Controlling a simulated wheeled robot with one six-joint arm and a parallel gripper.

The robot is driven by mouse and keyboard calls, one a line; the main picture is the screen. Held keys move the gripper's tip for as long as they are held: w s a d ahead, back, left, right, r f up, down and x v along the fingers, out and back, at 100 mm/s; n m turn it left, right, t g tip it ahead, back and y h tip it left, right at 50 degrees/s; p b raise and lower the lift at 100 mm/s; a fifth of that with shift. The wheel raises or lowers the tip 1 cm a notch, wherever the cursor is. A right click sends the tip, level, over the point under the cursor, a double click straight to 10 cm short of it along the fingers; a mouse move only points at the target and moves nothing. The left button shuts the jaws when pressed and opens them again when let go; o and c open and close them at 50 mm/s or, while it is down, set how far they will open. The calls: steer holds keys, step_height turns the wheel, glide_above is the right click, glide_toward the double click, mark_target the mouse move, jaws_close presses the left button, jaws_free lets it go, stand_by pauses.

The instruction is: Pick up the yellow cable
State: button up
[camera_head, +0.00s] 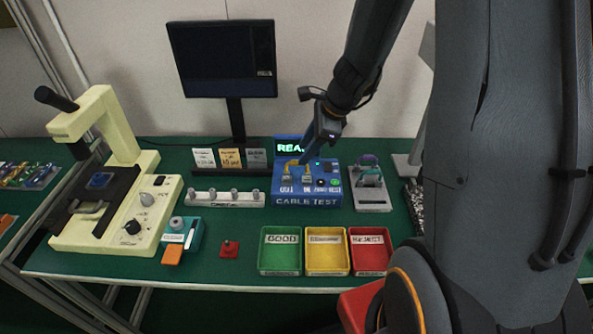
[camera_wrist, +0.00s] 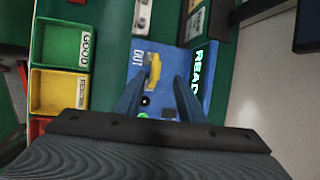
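The yellow cable (camera_head: 291,164) is a short curved piece on top of the blue cable tester (camera_head: 336,196), next to its sockets. In the wrist view the yellow cable (camera_wrist: 154,71) lies just ahead of my fingertips, roughly between their lines, near the "OUT" label. My gripper (camera_wrist: 156,84) is open with a clear gap between its two fingers and nothing in it. In the head view my gripper (camera_head: 308,157) hangs just above the tester, and its fingers partly cover the cable and the panel. I cannot tell whether the cable's ends are seated in the sockets.
Green (camera_head: 279,268), yellow (camera_head: 326,267) and red (camera_head: 370,268) bins stand in front of the tester. A grey fixture (camera_head: 372,198) is close on its right, a white peg rack (camera_head: 224,199) on its left. A monitor (camera_head: 222,60) stands behind, and a cream machine (camera_head: 105,215) is far left.

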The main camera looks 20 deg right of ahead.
steer(key=x, duration=0.3)
steer(key=s+x, duration=0.1)
steer(key=x, duration=0.1)
steer(key=shift+w+a+f, duration=0.1)
steer(key=shift+a, duration=0.15)
steer(key=shift+w+a+f, duration=0.1)
steer(key=shift+w+f, duration=0.05)
steer(key=shift+f, duration=0.2)
jaws_close()
